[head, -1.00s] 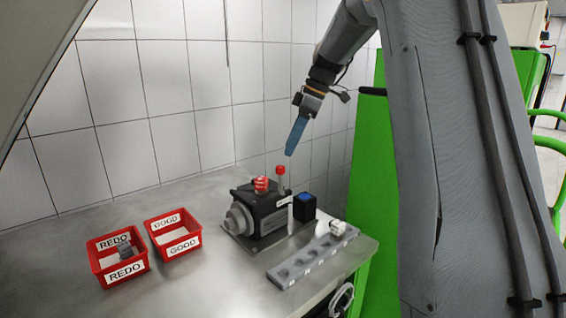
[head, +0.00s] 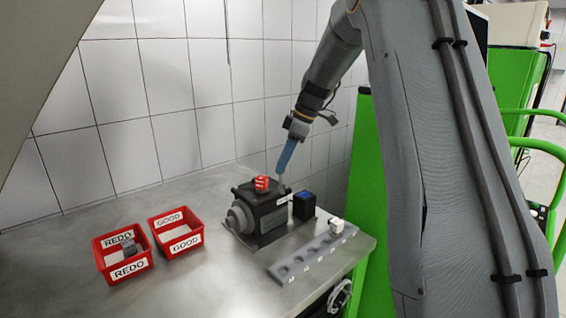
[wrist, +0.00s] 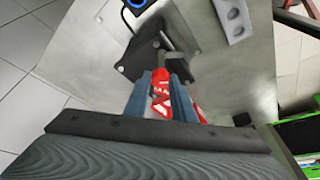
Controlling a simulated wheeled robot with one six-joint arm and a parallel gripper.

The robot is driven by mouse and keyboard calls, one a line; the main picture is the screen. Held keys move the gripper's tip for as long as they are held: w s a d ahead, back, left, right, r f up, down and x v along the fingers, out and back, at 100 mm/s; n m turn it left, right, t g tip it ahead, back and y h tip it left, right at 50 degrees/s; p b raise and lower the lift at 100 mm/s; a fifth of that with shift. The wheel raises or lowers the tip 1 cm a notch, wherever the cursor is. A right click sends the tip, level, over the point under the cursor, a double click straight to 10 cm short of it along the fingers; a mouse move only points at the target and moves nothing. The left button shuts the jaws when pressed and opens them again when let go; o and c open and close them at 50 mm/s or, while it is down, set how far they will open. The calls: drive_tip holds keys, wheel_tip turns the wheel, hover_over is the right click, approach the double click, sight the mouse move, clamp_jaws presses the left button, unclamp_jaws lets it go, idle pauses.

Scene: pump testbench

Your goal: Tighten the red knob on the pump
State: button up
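The dark pump (head: 268,216) stands on the steel bench. A red cap with white markings (head: 261,184) sits on its top. The red ball-topped lever beside the cap is hidden behind my fingers in the head view; its thin stem (head: 281,189) shows below them. My gripper (head: 281,172) points down at the lever, right of the cap. In the wrist view my two blue fingers (wrist: 161,78) are apart, with red parts (wrist: 162,92) showing between and beyond them. I cannot tell whether the fingers touch the red ball.
Red bins labelled REDO (head: 144,267) and GOOD (head: 187,243) stand at left; REDO holds a grey part (head: 129,246). A black box with a blue top (head: 305,206) is close right of the pump. A grey strip with recesses (head: 300,262) holds a white part (head: 336,226).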

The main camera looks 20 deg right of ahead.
drive_tip(key=shift+c, duration=1.3)
drive_tip(key=shift+m, duration=0.3)
drive_tip(key=m+b, duration=0.1)
drive_tip(key=m+t+b, duration=0.1)
drive_tip(key=m, duration=0.1)
drive_tip(key=shift+s+a+m+t+h, duration=0.1)
drive_tip(key=shift+m+t+h, duration=0.2)
drive_tip(key=m, duration=0.1)
drive_tip(key=m+h, duration=0.1)
drive_tip(key=m, duration=0.1)
drive_tip(key=shift+s+a+r+m+t, duration=0.1)
drive_tip(key=shift+a+m+t, duration=0.05)
drive_tip(key=shift+m+t, duration=0.2)
drive_tip(key=m+h, duration=0.1)
drive_tip(key=m, duration=0.1)
drive_tip(key=m+h+p, duration=0.1)
drive_tip(key=m, duration=0.2)
drive_tip(key=shift+a+t+p, duration=0.15)
drive_tip(key=shift+t+p, duration=0.15)
drive_tip(key=shift+t, duration=0.05)
drive_tip(key=m+h+b, duration=0.1)
drive_tip(key=m+h, duration=0.1)
drive_tip(key=m, duration=0.3)
drive_tip(key=shift+a, duration=0.1)
drive_tip(key=o, duration=1)
